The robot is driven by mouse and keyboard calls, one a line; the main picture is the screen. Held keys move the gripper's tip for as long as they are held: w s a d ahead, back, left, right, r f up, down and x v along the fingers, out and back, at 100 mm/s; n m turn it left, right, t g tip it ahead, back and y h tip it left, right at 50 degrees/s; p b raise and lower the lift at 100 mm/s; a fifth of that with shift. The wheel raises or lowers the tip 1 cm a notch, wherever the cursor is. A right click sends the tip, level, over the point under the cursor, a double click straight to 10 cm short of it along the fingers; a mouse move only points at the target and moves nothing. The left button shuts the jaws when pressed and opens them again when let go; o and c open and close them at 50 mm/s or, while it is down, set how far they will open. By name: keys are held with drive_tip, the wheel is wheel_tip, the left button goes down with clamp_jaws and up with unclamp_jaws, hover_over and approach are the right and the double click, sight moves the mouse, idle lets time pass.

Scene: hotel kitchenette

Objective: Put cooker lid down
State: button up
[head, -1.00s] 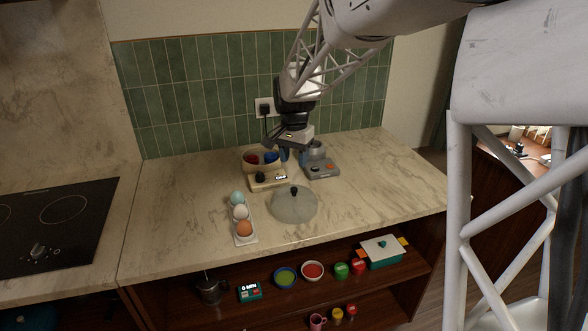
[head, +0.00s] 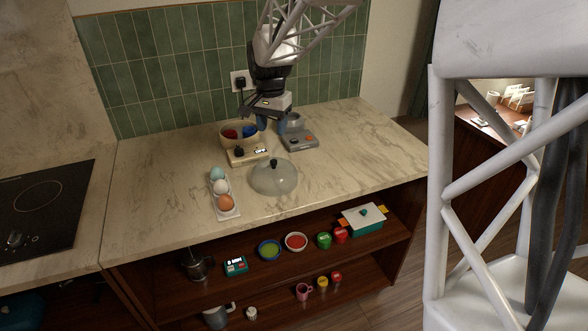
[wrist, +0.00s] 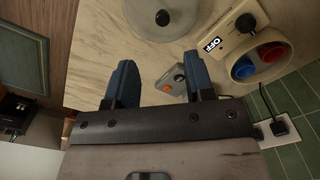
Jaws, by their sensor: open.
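The cooker lid (head: 274,180), a clear dome with a black knob, rests on the marble counter in front of the cooker (head: 247,157). The lid also shows at the top of the wrist view (wrist: 158,22). The cooker is cream with a dark knob; its display (wrist: 213,44) reads OFF in the wrist view. It is uncovered, with red and blue cups in its top. My gripper (head: 272,124) is open and empty above the back of the counter, beside the cooker and apart from the lid. Its two blue fingers (wrist: 158,84) are spread in the wrist view.
A grey appliance (head: 299,140) with an orange button stands right of the cooker. An egg tray (head: 227,212) with three eggs is left of the lid. A hob (head: 40,205) is far left. The counter's right side is clear. Shelves below hold bowls (head: 296,241) and jars.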

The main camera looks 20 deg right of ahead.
drive_tip(key=s+a+n+t, duration=0.1)
drive_tip(key=s+n, duration=0.2)
drive_tip(key=s, duration=0.9)
drive_tip(key=s+a+r+n, duration=0.1)
drive_tip(key=s+a+n, duration=0.1)
drive_tip(key=s, duration=1)
drive_tip(key=s+a+n+t, duration=0.1)
drive_tip(key=s+n, duration=0.2)
drive_tip(key=s, duration=0.9)
drive_tip(key=shift+s+a+r+n+t, duration=0.2)
drive_tip(key=shift+a+r+n+t, duration=0.1)
